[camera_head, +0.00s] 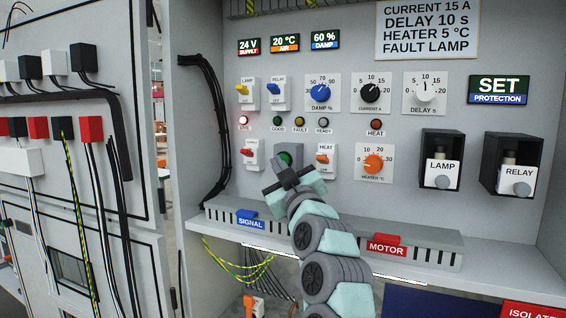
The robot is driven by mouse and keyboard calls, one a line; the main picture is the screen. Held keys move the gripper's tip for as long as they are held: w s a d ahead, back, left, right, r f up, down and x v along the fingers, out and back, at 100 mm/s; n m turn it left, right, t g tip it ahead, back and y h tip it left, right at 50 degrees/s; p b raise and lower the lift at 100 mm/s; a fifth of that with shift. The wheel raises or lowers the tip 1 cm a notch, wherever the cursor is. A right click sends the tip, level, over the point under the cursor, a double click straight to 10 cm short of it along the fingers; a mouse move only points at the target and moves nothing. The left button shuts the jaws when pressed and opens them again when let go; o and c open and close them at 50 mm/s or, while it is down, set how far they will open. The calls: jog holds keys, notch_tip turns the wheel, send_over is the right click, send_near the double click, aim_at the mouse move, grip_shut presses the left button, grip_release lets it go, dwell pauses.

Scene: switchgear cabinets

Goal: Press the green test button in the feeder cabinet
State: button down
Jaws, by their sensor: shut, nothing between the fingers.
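The green test button (284,157) is on the grey cabinet panel, between a red-lever switch (250,154) and the orange-lever HEAT switch (324,158). Its dark housing shows above my gripper, and its lower part is hidden behind the gripper. My gripper (284,168) is shut and empty, pointing up at the panel right at the button. I cannot tell whether the fingertips touch the button or stop short of it.
A ledge with a blue SIGNAL block (250,219) and a red MOTOR block (386,245) runs below. The LAMP box (441,160) and RELAY box (508,166) jut out at right. Black cables (213,110) run down the left wall. Knobs and lamps sit above the button.

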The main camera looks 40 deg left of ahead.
jog(key=shift+w, duration=0.15)
jog(key=shift+s+d+b, duration=0.25)
jog(key=shift+s+b, duration=0.2)
jog(key=shift+s, duration=0.55)
jog(key=shift+s+d+f+b, duration=0.1)
jog(key=shift+s+d+b, duration=0.2)
jog(key=shift+s, duration=0.45)
jog(key=shift+s+d+f+b, duration=0.1)
jog(key=shift+s+b, duration=0.25)
jog(key=shift+s, duration=0.35)
jog(key=s, duration=0.1)
jog(key=s+b, duration=0.1)
jog(key=s, duration=0.1)
jog(key=shift+d+r, duration=0.2)
jog(key=shift+d, duration=0.1)
